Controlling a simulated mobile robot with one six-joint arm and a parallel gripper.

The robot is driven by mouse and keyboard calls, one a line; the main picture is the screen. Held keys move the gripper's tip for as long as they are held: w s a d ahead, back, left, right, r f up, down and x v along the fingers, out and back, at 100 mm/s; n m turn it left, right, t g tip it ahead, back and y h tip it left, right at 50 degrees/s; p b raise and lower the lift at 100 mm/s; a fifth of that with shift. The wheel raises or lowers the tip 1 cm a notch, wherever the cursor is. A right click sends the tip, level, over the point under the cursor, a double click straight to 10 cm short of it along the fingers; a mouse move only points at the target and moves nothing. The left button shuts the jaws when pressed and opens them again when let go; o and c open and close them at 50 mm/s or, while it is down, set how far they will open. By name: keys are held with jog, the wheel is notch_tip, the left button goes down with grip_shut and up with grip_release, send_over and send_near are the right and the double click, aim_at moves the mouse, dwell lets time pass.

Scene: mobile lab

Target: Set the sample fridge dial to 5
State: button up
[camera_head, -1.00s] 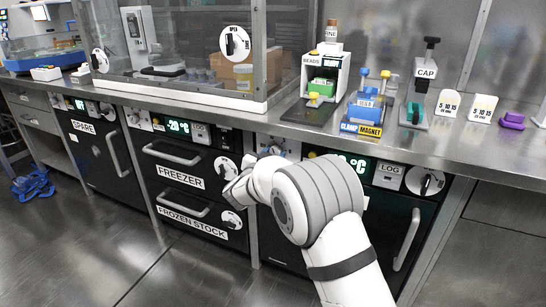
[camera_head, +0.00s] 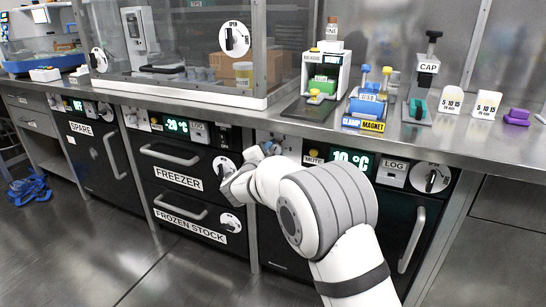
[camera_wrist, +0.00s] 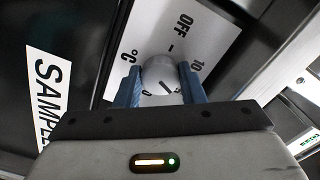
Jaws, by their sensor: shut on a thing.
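In the wrist view, a round grey dial knob (camera_wrist: 159,75) sits on a white plate (camera_wrist: 215,38) marked OFF, 10, 0 and °C. My gripper (camera_wrist: 158,88) has its two blue fingers shut on the knob, one on either side. A white label (camera_wrist: 48,98) beginning "SAMPL" is at the left. A green display (camera_head: 350,162) there reads 10 °C.
The freezer drawers (camera_head: 180,172) and their round dials are left of my arm. A fridge door handle (camera_head: 411,240) and LOG box (camera_head: 393,173) are to the right. The steel counter (camera_head: 470,140) above carries several devices. The floor in front is clear.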

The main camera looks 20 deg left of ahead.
jog(key=shift+f+m, duration=0.1)
jog(key=shift+m, duration=0.3)
jog(key=o, duration=1)
jog(key=shift+s, duration=0.1)
jog(key=s, duration=0.2)
jog(key=s+p, duration=0.1)
jog(key=s, duration=0.2)
jog(key=s+p, duration=0.1)
jog(key=s, duration=0.1)
jog(key=shift+s+a, duration=0.3)
jog(key=shift+s, duration=0.1)
